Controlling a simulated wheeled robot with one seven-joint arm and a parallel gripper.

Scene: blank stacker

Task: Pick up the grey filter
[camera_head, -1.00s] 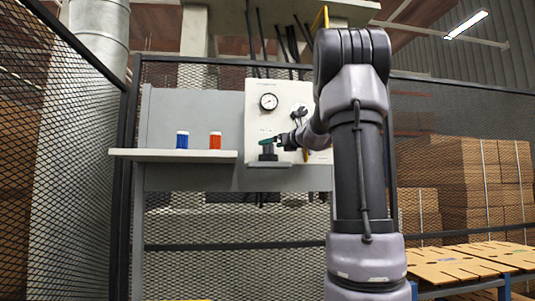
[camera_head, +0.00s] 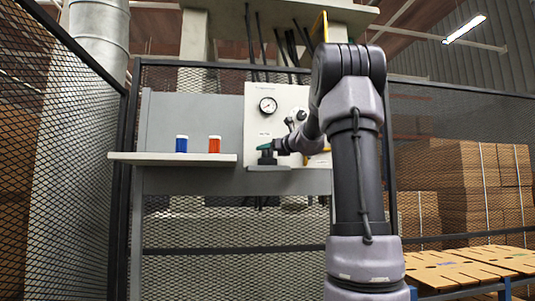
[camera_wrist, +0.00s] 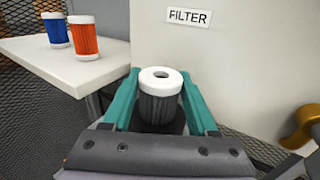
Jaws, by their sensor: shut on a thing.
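The grey filter (camera_wrist: 160,105) has a white ring-shaped top and a dark ribbed body, and stands upright in the wrist view. The teal fingers of my gripper (camera_wrist: 160,83) are on both sides of it and closed on it. A dark round base shows under and behind the filter; I cannot tell whether the two touch. In the head view, my gripper (camera_head: 266,148) is in front of the white panel, just above a small ledge (camera_head: 269,168). The filter itself is too small to make out clearly there.
A blue filter (camera_head: 182,144) and an orange filter (camera_head: 215,144) stand on the grey shelf (camera_head: 170,158) left of my gripper. The white panel (camera_head: 265,127) bears a gauge and a FILTER label (camera_wrist: 188,17). A yellow handle (camera_wrist: 313,127) sits at right.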

